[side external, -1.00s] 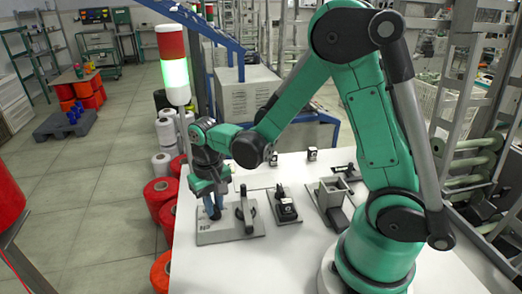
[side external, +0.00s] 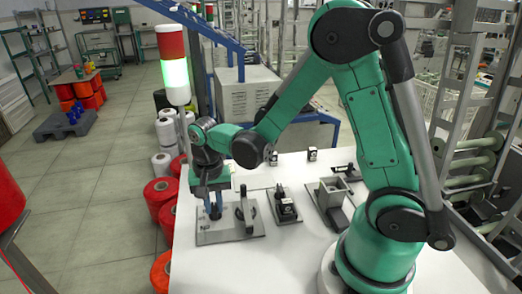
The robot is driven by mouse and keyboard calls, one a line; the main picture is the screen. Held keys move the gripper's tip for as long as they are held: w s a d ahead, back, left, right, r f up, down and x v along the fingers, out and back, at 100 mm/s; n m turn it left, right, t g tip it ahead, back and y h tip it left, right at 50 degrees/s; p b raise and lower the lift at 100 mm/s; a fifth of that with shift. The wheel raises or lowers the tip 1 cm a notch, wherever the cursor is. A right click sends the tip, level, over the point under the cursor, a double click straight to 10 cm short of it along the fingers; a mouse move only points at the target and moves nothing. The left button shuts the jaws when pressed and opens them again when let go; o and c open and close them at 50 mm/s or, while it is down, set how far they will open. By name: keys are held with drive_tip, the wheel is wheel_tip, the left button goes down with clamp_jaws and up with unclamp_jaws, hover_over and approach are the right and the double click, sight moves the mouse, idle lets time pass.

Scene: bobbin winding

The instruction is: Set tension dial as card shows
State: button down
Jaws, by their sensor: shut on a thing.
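My gripper (side external: 213,214) points down at the left part of a grey base plate (side external: 232,237) on the white table. Its blue fingers are shut on a small part there, which I take to be the tension dial. The fingers hide most of the dial, and its marks and pointer cannot be read. Small dark blocks with pale faces stand at the back of the table, one (side external: 312,154) to the right of my wrist. I cannot tell whether one of these is the card, and no setting is legible.
A black upright lever (side external: 250,213) stands on the same plate, close right of my gripper. A black device on a small plate (side external: 286,210) and a grey box-shaped fixture (side external: 333,191) stand further right. A lit signal tower (side external: 175,75) rises behind the table's left edge.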

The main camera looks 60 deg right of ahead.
sight(214, 207)
drive_tip(key=c, duration=0.8)
unclamp_jaws()
drive_tip(key=shift+r, duration=0.15)
drive_tip(key=shift+r, duration=2.7)
drive_tip(key=s+a+r+n+t, duration=0.1)
drive_tip(key=s+r+n+t, duration=0.3)
drive_tip(key=n, duration=0.6)
wheel_tip(214, 207, up, 2)
drive_tip(key=t, duration=0.3)
drive_tip(key=shift+s, duration=0.4)
